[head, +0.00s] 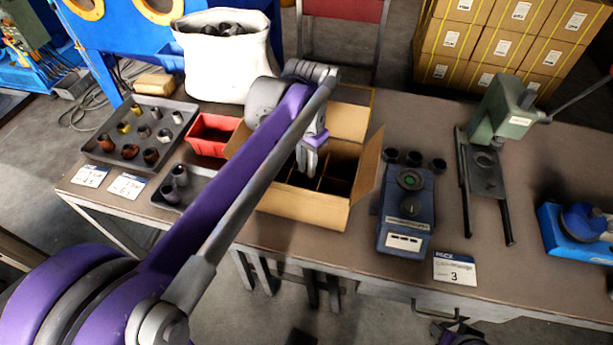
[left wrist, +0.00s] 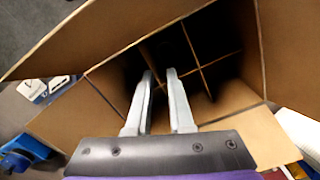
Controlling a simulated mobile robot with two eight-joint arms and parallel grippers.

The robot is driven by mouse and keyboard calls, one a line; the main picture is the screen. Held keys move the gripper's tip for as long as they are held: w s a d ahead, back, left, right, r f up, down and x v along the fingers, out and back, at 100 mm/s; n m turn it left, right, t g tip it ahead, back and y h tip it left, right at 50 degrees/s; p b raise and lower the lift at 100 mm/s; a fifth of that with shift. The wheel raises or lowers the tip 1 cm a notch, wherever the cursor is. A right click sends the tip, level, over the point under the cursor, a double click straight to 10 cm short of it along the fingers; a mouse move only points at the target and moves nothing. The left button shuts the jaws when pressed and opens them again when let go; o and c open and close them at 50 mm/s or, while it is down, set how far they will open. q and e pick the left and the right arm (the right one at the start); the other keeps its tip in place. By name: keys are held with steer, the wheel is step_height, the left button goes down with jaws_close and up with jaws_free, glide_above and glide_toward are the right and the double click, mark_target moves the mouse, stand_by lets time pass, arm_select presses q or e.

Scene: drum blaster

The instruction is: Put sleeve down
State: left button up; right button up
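My left gripper (head: 308,158) points down into the open cardboard box (head: 300,208), which has dividers inside. In the left wrist view its two fingers (left wrist: 160,74) are a little apart, with a narrow gap and no sleeve visible between them. The box dividers (left wrist: 205,65) show beyond the fingertips; the cells are too dark to show what is in them. Two grey sleeves (head: 179,175) stand in a small dark tray (head: 197,197). A dark purple part at the bottom edge may be my right gripper (head: 460,335).
A larger tray (head: 105,158) with several sleeves, a red bin (head: 208,146) and a white sack (head: 205,75) lie to the left. A green press (head: 500,110) and a blue tool (head: 580,225) stand to the right. The box flaps stand up around the left gripper.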

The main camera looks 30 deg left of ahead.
arm_select(q)
step_height(320, 180, up, 4)
steer(key=shift+r, duration=0.1)
stand_by(0.5)
